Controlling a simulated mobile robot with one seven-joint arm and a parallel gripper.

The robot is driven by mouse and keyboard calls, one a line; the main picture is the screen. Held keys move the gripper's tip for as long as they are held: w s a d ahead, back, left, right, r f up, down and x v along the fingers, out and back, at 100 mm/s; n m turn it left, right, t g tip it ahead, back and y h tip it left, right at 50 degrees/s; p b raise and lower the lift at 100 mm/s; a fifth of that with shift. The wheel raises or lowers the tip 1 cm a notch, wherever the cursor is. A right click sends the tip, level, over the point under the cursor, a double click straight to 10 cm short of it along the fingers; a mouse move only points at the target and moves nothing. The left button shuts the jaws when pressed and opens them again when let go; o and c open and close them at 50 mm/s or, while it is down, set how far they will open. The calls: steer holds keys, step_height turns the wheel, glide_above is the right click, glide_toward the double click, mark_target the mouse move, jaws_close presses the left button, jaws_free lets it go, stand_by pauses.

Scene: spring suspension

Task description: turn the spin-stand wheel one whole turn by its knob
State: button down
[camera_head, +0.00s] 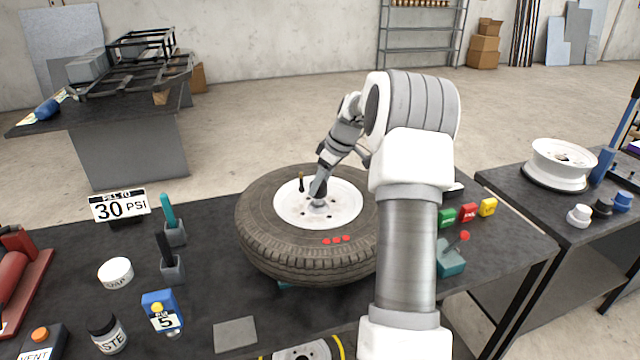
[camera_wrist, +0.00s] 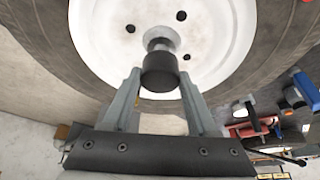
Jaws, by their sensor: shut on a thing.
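The wheel, a black tyre (camera_head: 262,222) on a white rim (camera_head: 345,205), lies flat on a stand at the middle of the dark table. Its white rim (camera_wrist: 215,40) also fills the top of the wrist view. A dark round knob (camera_wrist: 160,75) stands on a silver stem near the rim's middle. My gripper (camera_head: 317,192) reaches down over the rim from behind. In the wrist view my gripper (camera_wrist: 160,82) has its two grey fingers on either side of the knob, shut on it. The stand is mostly hidden under the tyre.
A teal lever unit (camera_head: 452,258) and coloured blocks (camera_head: 467,212) sit at right. Holders and a PSI sign (camera_head: 118,207) stand at left.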

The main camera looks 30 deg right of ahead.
steer(key=shift+n+y, duration=0.3)
steer(key=shift+n, duration=0.6)
steer(key=shift+c, duration=0.9)
jaws_free()
steer(key=p+v, duration=0.1)
steer(key=v, duration=1.6)
steer(key=shift+w+r, duration=0.2)
steer(key=shift+r, duration=0.1)
steer(key=shift+d, duration=0.1)
